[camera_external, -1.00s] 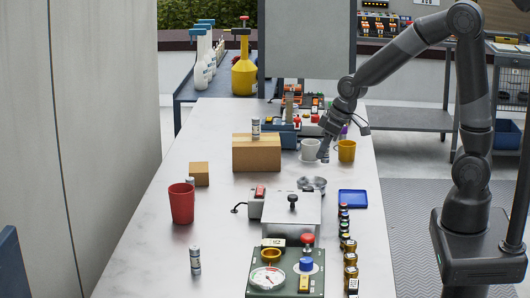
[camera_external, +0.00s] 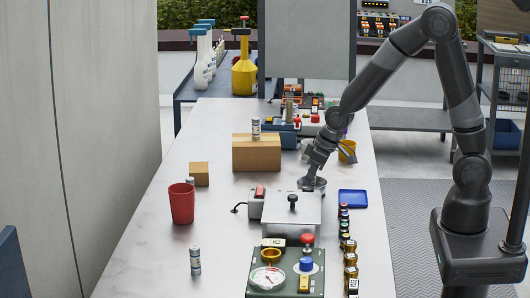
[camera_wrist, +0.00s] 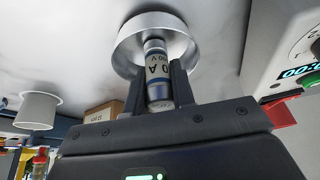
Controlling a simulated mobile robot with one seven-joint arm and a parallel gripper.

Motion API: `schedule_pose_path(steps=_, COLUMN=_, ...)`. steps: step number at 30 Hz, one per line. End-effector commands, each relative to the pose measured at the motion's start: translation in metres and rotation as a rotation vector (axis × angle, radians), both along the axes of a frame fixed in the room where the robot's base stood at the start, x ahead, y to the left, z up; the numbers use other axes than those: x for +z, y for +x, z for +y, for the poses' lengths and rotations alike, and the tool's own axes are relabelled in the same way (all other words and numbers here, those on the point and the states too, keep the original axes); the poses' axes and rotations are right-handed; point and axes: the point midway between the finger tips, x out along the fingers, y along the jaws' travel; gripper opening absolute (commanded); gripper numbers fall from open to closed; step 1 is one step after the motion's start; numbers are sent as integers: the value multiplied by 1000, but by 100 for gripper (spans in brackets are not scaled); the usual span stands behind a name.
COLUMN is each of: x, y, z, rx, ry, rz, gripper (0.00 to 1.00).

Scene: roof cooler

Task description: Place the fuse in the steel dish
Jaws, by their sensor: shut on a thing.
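My gripper (camera_external: 312,182) is low over the steel dish (camera_external: 321,188), which is partly hidden behind it. In the wrist view my gripper (camera_wrist: 160,85) is shut on a silver fuse (camera_wrist: 157,70) with a blue band and black lettering. The fuse's far end overlaps the round steel dish (camera_wrist: 128,45) in that view. I cannot tell whether the fuse touches the dish. Similar labelled cylinders stand elsewhere: one (camera_external: 256,127) on the cardboard box and one (camera_external: 195,260) at the front left.
A metal box with a black knob (camera_external: 293,203) stands just in front of the dish. A blue tray (camera_external: 353,198) is to its right, with a row of small jars (camera_external: 347,245) in front. A yellow mug (camera_external: 348,152) is behind. The table's left front is mostly clear.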

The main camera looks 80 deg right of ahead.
Motion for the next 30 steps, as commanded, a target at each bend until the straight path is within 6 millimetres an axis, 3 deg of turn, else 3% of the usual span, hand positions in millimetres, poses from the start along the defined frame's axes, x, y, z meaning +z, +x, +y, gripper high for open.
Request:
schedule_pose_path(steps=2, x=-3, y=0, z=0, rx=0, ry=0, rz=1, gripper=0)
schedule_pose_path(steps=3, x=-3, y=0, z=0, rx=0, ry=0, rz=1, gripper=24)
schedule_pose_path(steps=6, x=-2, y=0, z=0, rx=0, ry=0, rz=1, gripper=32)
schedule_pose_path(steps=17, x=5, y=-1, z=0, rx=0, ry=0, rz=-1, gripper=32)
schedule_pose_path(steps=30, x=69, y=-26, z=5, rx=0, ry=-1, rz=-5, gripper=32)
